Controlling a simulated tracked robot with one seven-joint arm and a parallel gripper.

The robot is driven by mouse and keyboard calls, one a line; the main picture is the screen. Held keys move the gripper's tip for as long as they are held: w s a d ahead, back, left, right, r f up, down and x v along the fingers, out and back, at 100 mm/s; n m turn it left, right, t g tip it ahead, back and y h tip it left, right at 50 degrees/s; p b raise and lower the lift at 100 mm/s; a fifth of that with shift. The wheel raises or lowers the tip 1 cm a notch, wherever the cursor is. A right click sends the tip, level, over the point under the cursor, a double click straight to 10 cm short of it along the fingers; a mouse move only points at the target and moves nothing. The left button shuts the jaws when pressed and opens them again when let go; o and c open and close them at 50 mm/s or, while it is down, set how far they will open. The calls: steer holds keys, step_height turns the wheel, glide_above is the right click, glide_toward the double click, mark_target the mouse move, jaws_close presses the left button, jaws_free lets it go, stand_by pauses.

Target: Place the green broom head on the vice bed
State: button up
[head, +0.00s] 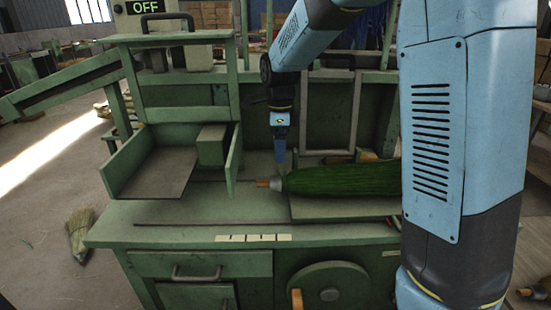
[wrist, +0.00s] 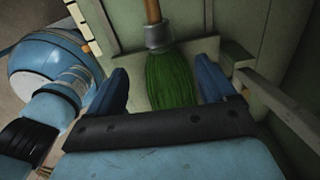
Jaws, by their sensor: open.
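The green broom head (head: 340,180) lies on its side on a low plate (head: 345,208) at the right of the green workbench. Its metal collar and short wooden stub (head: 262,183) point left. My gripper (head: 280,155) points down at the collar end in the head view. In the wrist view the bristles (wrist: 172,82) lie between my two blue, spread fingers (wrist: 163,72), with a gap at each side. The fingers look apart from the broom head. The far right end of the bristles is hidden behind my arm. I cannot tell for certain which part is the vice bed.
At the left of the bench stands an open green housing with a flat brown plate (head: 155,173) and a green block (head: 212,146). An upright grey frame (head: 331,110) stands behind the broom head. An "OFF" sign (head: 149,7) is at top.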

steer(key=s+d+r+n+t+y, duration=0.1)
steer(key=s+d+r+n+t, duration=0.1)
steer(key=s+d+r+n, duration=0.85)
steer(key=s+d+n+t, duration=0.2)
steer(key=s+d+n, duration=0.1)
steer(key=s, duration=0.4)
steer(key=s+d+n+t, duration=0.1)
steer(key=s+d+n, duration=0.2)
steer(key=s+n, duration=0.2)
steer(key=s, duration=0.3)
steer(key=shift+s+d+t+h, duration=0.15)
steer(key=shift+d+t+h, duration=0.25)
